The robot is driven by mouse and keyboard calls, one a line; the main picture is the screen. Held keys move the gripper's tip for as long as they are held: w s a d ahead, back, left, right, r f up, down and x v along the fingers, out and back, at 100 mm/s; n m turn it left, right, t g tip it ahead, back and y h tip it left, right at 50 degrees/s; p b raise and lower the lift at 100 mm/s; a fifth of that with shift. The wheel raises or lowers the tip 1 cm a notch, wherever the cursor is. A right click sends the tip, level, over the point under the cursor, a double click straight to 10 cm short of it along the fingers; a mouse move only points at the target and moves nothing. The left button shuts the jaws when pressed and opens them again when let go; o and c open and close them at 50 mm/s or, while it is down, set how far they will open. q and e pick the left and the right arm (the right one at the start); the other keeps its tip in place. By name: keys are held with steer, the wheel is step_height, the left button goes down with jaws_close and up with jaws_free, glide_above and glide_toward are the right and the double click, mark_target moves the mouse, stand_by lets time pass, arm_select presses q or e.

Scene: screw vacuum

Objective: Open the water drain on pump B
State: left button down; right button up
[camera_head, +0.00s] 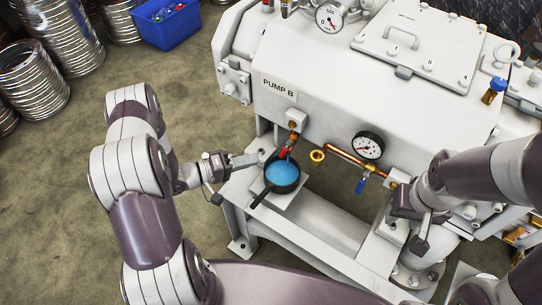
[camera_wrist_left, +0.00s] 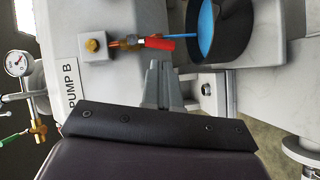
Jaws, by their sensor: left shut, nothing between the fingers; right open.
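Pump B (camera_head: 279,88) is a white machine with its name on a label. A brass drain valve (camera_head: 293,133) sits low on its front, with a red handle (camera_head: 284,152). The red handle (camera_wrist_left: 160,43) also shows in the left wrist view, with a thin blue stream (camera_wrist_left: 182,37) running from the valve into a black pan (camera_wrist_left: 238,40). The pan holds blue water (camera_head: 282,173). My left gripper (camera_head: 256,157) is shut and empty, just left of the handle and apart from it; its fingers (camera_wrist_left: 160,72) point at the valve. My right gripper (camera_head: 416,244) is open at the right.
A brass pipe (camera_head: 345,158) with a blue-handled valve (camera_head: 362,185) and a gauge (camera_head: 369,145) lies right of the drain. The pan stands on a white frame ledge (camera_head: 237,192). Metal hose coils (camera_head: 60,35) and a blue crate (camera_head: 167,26) are far left.

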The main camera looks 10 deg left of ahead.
mark_target(284, 155)
arm_select(q)
steer(key=b+x, duration=0.1)
steer(key=x, duration=0.6)
steer(key=shift+s+d+f+n+h, duration=0.2)
steer(key=shift+f+n+h, duration=0.1)
steer(key=shift+n, duration=0.1)
steer(key=shift+d+n+t+h, duration=0.2)
steer(key=shift+n+t+h, duration=0.1)
steer(key=shift+n, duration=0.1)
steer(key=shift+d, duration=0.15)
steer(key=shift+f, duration=0.1)
